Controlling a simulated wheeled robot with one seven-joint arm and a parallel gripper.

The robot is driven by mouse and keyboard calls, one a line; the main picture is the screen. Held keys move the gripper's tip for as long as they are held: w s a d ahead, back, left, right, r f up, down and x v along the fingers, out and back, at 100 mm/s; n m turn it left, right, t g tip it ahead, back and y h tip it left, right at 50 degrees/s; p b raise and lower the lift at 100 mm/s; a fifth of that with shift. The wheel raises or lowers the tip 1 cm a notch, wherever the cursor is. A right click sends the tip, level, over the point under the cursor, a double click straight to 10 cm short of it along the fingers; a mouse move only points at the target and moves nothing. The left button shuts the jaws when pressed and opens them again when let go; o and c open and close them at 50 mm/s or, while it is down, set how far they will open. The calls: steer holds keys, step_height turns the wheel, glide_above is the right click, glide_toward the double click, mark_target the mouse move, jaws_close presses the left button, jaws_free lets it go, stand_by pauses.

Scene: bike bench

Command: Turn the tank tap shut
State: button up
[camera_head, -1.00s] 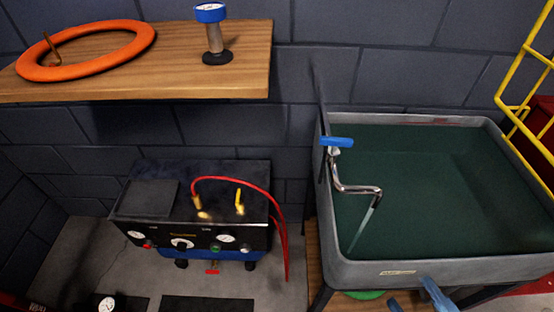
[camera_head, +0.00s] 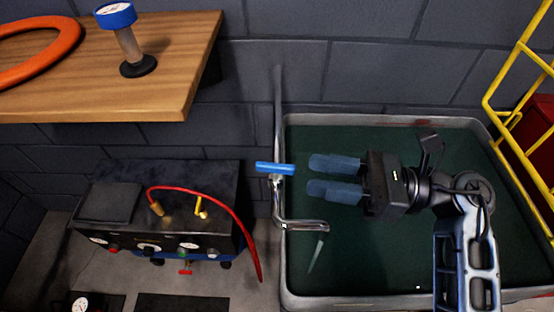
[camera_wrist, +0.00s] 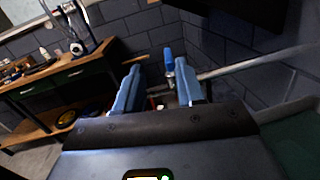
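The tank tap (camera_head: 300,224) is a chrome pipe with a bent spout at the left edge of the grey tank (camera_head: 286,262). Its blue lever (camera_head: 275,168) lies roughly level, left to right in the head view. A pale stream of water (camera_head: 316,254) shows below the spout. My gripper (camera_head: 311,175) is open and empty above the tank, its blue fingers pointing left at the lever with a small gap between. In the wrist view the lever (camera_wrist: 168,56) appears beyond the fingertips, between the two fingers (camera_wrist: 158,72).
A wooden shelf (camera_head: 110,95) with a blue-topped gauge (camera_head: 127,40) and an orange ring (camera_head: 40,55) is at upper left. A black machine with a red hose (camera_head: 225,210) stands below it. A yellow rack (camera_head: 505,100) is right of the tank.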

mark_target(275, 165)
steer(key=shift+n+g+h, duration=0.3)
steer(key=shift+n+h, duration=0.1)
steer(key=shift+n, duration=0.2)
steer(key=shift+w+a+f+p, duration=0.1)
steer(key=shift+w+a+p, duration=0.3)
steer(key=shift+a, duration=0.9)
steer(key=shift+w+a+r+p, duration=0.1)
steer(key=shift+w+a+p, duration=0.25)
steer(key=shift+a, duration=0.9)
steer(key=shift+w+a+f+p, duration=0.1)
steer(key=shift+w+a+p, duration=0.25)
steer(key=shift+a, duration=0.95)
steer(key=shift+w, duration=0.1)
jaws_close()
